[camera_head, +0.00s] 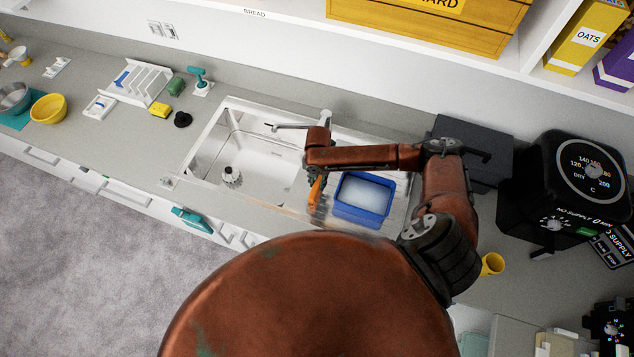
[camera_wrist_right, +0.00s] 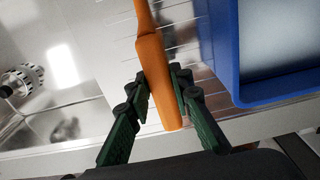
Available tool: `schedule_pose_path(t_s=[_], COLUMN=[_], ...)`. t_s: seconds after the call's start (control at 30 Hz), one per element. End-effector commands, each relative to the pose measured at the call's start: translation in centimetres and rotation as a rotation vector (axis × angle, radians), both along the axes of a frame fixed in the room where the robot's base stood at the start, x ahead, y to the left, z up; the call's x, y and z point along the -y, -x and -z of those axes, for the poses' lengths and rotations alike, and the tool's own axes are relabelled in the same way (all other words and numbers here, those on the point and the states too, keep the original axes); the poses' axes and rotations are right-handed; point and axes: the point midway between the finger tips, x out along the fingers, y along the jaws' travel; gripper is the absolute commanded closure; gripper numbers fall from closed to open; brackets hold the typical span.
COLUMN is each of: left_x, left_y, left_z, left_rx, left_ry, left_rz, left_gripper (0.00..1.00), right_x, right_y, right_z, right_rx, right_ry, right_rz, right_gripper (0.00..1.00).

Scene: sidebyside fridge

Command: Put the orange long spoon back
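The orange long spoon (camera_head: 315,192) is at the right side of the sink, just left of the blue tub. Its thick orange handle (camera_wrist_right: 158,85) fills the middle of the right wrist view; its far end runs out of the top of that view. My right gripper (camera_head: 317,174) is over the sink's right part. In the right wrist view its two dark green fingers (camera_wrist_right: 160,88) press on the handle from both sides, so it is shut on the spoon. My left gripper is not in view.
A blue tub (camera_head: 364,198) with pale contents stands close right of the spoon, also in the wrist view (camera_wrist_right: 232,60). The sink basin (camera_head: 262,165) lies to the left, under a faucet (camera_head: 325,118). A white rack (camera_head: 143,82) and yellow sponge (camera_head: 159,110) are further left.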

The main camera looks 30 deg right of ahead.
Motion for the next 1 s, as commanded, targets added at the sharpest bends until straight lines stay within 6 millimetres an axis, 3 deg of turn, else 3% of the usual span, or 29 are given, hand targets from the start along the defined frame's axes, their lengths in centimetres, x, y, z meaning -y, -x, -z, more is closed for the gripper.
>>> schedule_pose_path(t_s=[0.27, 0.6, 0.77, 1.0], left_x=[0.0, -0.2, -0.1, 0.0], left_y=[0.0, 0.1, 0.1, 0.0], left_z=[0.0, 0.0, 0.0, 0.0], left_rx=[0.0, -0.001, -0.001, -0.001], left_ry=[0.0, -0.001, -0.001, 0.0], left_rz=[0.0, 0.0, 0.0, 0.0], left_gripper=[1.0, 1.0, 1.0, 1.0], right_x=[0.0, 0.0, 0.1, 0.2], right_y=[0.0, -0.1, -0.2, -0.3], right_z=[0.0, -0.5, -2.7, -7.8], right_rx=[0.0, 0.001, 0.004, 0.004], right_ry=[0.0, 0.0, 0.0, 0.0], right_rz=[0.0, 0.0, -0.002, -0.002], right_gripper=[0.6, 0.6, 0.6, 0.6])
